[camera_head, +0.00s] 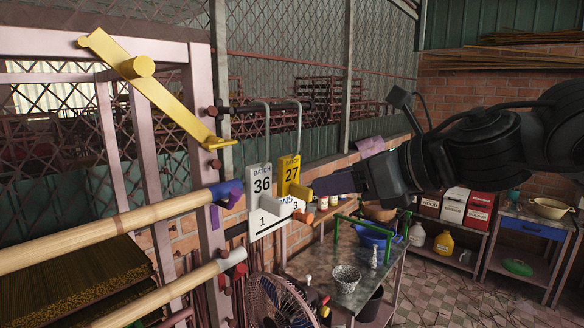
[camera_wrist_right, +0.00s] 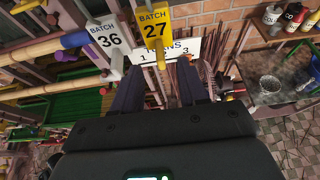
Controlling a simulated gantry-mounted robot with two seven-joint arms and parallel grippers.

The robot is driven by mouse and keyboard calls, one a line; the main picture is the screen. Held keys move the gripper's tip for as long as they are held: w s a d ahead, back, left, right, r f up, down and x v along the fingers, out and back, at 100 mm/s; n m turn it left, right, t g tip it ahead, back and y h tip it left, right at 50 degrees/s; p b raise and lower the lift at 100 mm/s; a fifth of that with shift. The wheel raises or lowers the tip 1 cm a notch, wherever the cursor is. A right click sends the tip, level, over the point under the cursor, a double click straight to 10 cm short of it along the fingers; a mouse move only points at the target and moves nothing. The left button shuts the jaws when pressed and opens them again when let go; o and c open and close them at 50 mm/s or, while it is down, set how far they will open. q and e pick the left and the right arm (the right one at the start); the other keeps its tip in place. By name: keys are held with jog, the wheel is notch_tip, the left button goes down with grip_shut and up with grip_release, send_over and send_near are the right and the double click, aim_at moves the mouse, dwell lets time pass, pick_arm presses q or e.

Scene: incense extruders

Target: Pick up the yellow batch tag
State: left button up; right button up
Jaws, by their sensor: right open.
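The yellow batch tag (camera_head: 284,172), marked 27, hangs from a grey hook on the rack, right of a white batch tag (camera_head: 259,180) marked 36. A yellow knob sticks out of its lower part. In the right wrist view, the yellow tag (camera_wrist_right: 153,20) hangs just ahead of my fingers. My right gripper (camera_head: 316,187) comes in from the right, its dark fingers close to the knob. The right wrist view shows the right gripper (camera_wrist_right: 160,80) with its fingers apart and nothing held between them. My left gripper is not in view.
A white numbered sign (camera_head: 272,221) sits just below the tags. A yellow lever (camera_head: 140,75) slants across the rack at left, above bamboo poles (camera_head: 120,225). A fan (camera_head: 285,300) stands below. A metal table (camera_head: 350,285) with a speckled pot (camera_head: 346,277) is at lower right.

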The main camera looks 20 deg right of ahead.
aim_at(308, 189)
jog(key=p+x, duration=0.1)
jog(key=x, duration=0.3)
jog(key=shift+w+a+f+p, duration=0.1)
jog(key=shift+p, duration=0.2)
jog(key=shift+w+a+f, duration=0.25)
jog(key=shift+w, duration=0.2)
jog(key=shift+c, duration=0.3)
grip_shut()
